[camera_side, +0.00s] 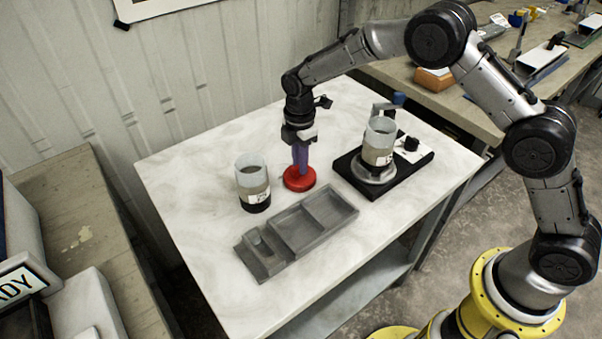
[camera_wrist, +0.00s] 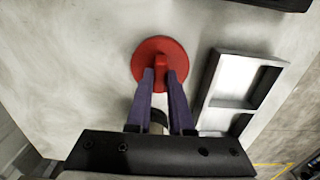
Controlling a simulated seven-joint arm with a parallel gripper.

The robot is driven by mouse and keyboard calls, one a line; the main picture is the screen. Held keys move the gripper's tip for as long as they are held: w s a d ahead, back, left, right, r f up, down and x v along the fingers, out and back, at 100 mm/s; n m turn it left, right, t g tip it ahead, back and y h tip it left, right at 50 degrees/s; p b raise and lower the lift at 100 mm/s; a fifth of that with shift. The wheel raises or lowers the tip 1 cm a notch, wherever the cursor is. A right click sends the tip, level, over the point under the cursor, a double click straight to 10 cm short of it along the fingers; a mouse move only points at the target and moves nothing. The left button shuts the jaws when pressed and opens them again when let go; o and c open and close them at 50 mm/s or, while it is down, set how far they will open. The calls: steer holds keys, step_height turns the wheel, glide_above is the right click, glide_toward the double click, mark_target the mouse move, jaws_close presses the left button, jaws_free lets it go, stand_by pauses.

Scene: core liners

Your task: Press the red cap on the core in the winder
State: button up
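The red cap (camera_side: 299,181) is a round disc with an upright knob and lies flat on the white table. In the wrist view, the red cap (camera_wrist: 160,47) is at the top middle. My gripper (camera_side: 299,166) points down over it; in the wrist view its purple fingers (camera_wrist: 160,75) stand on both sides of the knob, with no clear gap, and look closed on it. The core (camera_side: 380,137), a clear-topped cylinder with brownish filling and a white label, stands upright in the winder (camera_side: 346,166), a black base with a round metal seat. Its top looks open.
A second similar cylinder (camera_side: 252,178) with a dark bottom stands left of my gripper. A grey compartment tray (camera_side: 285,232) lies in front of the cap. A post with a blue knob (camera_side: 398,98) rises behind the core. Bare table lies at back left and front left.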

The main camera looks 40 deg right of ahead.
jaws_close()
steer(key=shift+r, duration=0.1)
steer(key=shift+r, duration=2.9)
